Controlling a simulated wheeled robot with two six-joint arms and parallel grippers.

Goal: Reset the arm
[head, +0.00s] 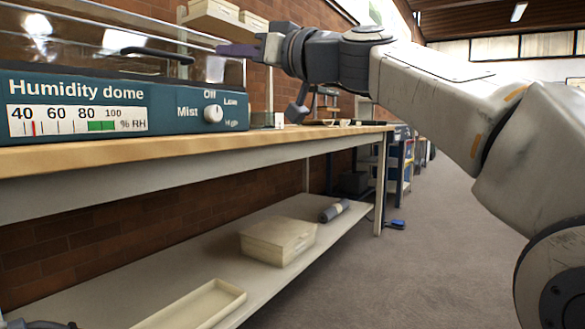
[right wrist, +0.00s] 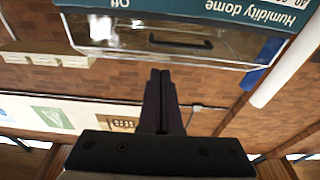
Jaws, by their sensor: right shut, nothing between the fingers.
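My right arm reaches in from the right in the head view. Its gripper (head: 226,49) is in the air above the bench, beside the upper right part of the humidity dome (head: 160,95). The two dark fingers are pressed together and empty, which shows clearly in the right wrist view (right wrist: 160,75). The wrist view, with the dome's lettering upside down, shows the clear cover and its dark handle (right wrist: 180,42) ahead of the fingertips. I cannot tell whether the fingers touch the cover. My left gripper is not in view.
The dome stands on a wooden-topped bench (head: 270,137) against a brick wall. A lower shelf (head: 200,268) holds a lidded box (head: 278,240), a shallow tray (head: 195,307) and a dark cylinder (head: 335,210). A wall shelf with boxes (head: 215,8) is above. Grey floor lies open to the right.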

